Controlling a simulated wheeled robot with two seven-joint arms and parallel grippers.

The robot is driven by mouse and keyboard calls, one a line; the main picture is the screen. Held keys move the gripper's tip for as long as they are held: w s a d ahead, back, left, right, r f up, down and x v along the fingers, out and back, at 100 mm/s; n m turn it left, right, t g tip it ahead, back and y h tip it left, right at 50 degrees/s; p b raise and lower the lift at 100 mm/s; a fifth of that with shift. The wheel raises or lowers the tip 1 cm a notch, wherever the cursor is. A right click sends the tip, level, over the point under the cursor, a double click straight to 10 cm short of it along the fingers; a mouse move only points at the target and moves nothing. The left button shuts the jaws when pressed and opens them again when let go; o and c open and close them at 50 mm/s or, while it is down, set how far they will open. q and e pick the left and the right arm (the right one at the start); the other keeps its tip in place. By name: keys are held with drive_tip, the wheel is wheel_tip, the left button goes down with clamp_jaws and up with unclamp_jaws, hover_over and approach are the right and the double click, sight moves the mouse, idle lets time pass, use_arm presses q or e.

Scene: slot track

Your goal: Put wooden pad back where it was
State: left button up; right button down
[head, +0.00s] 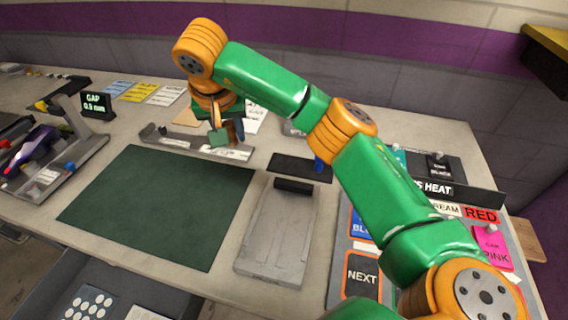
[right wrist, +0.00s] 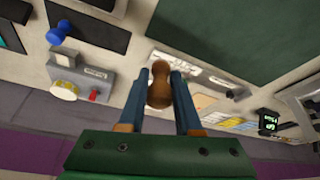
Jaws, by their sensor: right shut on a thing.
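My right gripper (head: 226,132) hangs over the long grey track (head: 172,143) at the back of the table. In the right wrist view, the blue fingers of the gripper (right wrist: 174,92) are shut on a brown, rounded wooden piece (right wrist: 159,84), which I take to be the wooden pad. In the head view the arm mostly hides it; a small green face (head: 219,139) shows at the gripper. I cannot tell whether the held piece touches the track. My left gripper is not in view.
A dark green mat (head: 160,200) lies in front of the track, with a grey slotted block (head: 277,235) to its right. A gap display (head: 95,103) and grey fixture (head: 65,160) stand left.

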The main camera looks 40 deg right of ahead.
drive_tip(key=d+f+p, duration=0.1)
drive_tip(key=d+f, duration=0.3)
drive_tip(key=d, duration=0.5)
hover_over(284, 159)
drive_tip(key=s+a, duration=0.1)
drive_tip(key=f, duration=0.2)
drive_tip(key=f+p, duration=0.1)
drive_tip(key=f, duration=0.1)
drive_tip(key=shift+s+f, duration=0.2)
drive_tip(key=shift+f, duration=0.05)
wheel_tip(284, 159, down, 4)
drive_tip(key=shift+d+r+p, duration=0.1)
drive_tip(key=shift+r+p, duration=0.15)
drive_tip(key=shift+p, duration=0.35)
drive_tip(key=shift+f, duration=0.15)
drive_tip(key=shift+f+b, duration=0.15)
drive_tip(key=shift+b, duration=0.15)
drive_tip(key=c, duration=0.6)
unclamp_jaws()
